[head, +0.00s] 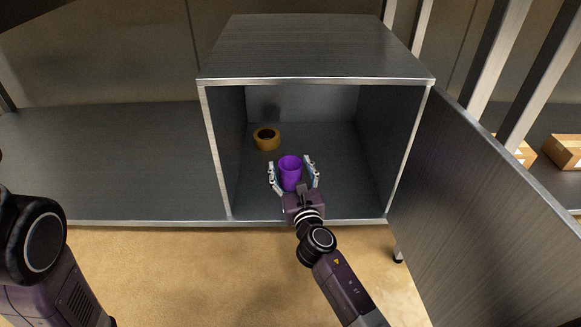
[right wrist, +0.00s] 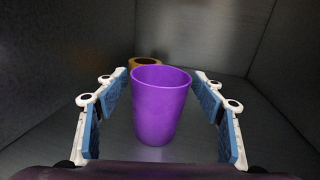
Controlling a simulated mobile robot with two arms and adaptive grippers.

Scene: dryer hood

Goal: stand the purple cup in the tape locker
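The purple cup (head: 290,172) stands upright inside the grey metal tape locker (head: 212,150), near its front opening. In the right wrist view the cup (right wrist: 160,108) is between the two blue finger pads, with a gap on both sides. My right gripper (head: 294,173) is open around the cup, reaching in through the opening. A roll of brown tape (head: 266,139) lies on the locker floor behind and left of the cup; it is partly hidden by the cup in the right wrist view (right wrist: 146,62). My left gripper is not in view.
The locker door (head: 480,190) stands open on the right. A metal shelf surface (head: 100,160) is bare on the left. Cardboard boxes (head: 563,150) sit on a rack at the far right. The locker floor right of the cup is clear.

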